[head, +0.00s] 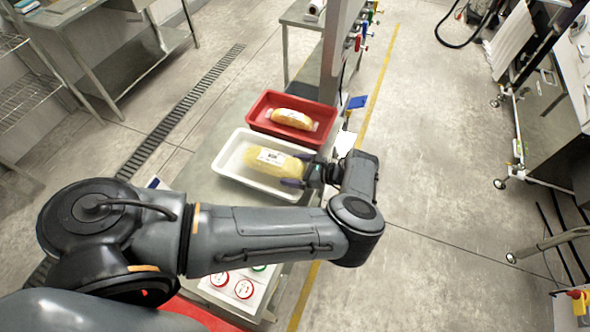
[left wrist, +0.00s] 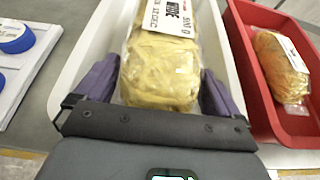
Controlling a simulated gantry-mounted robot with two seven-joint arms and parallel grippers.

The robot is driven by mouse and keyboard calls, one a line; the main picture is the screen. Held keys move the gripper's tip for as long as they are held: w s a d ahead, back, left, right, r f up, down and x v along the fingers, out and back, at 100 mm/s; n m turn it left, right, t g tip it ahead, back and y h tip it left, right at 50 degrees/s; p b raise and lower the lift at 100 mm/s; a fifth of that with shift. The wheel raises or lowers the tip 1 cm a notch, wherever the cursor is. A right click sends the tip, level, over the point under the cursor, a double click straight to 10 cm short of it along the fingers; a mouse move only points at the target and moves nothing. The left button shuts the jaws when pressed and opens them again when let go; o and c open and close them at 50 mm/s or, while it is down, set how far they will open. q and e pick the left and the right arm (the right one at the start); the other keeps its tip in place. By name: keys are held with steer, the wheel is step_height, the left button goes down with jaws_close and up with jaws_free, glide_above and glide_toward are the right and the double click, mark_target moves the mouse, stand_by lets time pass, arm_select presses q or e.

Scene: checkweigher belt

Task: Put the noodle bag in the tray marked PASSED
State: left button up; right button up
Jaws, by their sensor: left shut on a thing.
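The noodle bag (head: 262,160), a clear pack of yellow noodles with a white printed label, is in or just over the white tray (head: 226,174) in the head view. I cannot tell whether it touches the tray floor. My left gripper (head: 297,170) is shut on its right end. In the left wrist view the purple fingers (left wrist: 160,92) flank the bag (left wrist: 160,72), inside the white tray's outline (left wrist: 88,62). No PASSED marking is readable on either tray. My right gripper is out of view.
A red tray (head: 257,108) stands right behind the white one and holds another yellow bag (head: 292,118). A post (head: 334,60) rises beyond it. Red and green round buttons (head: 243,288) sit on a panel at the near end. A blue sign (head: 357,102) stands at the right.

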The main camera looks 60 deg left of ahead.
arm_select(q)
steer(key=shift+f, duration=0.15)
steer(key=o, duration=1.1)
steer(key=shift+c, duration=0.2)
steer(key=shift+r+p, duration=0.35)
steer(key=b+v, duration=0.3)
steer(key=v, duration=0.9)
steer(key=shift+f, duration=0.1)
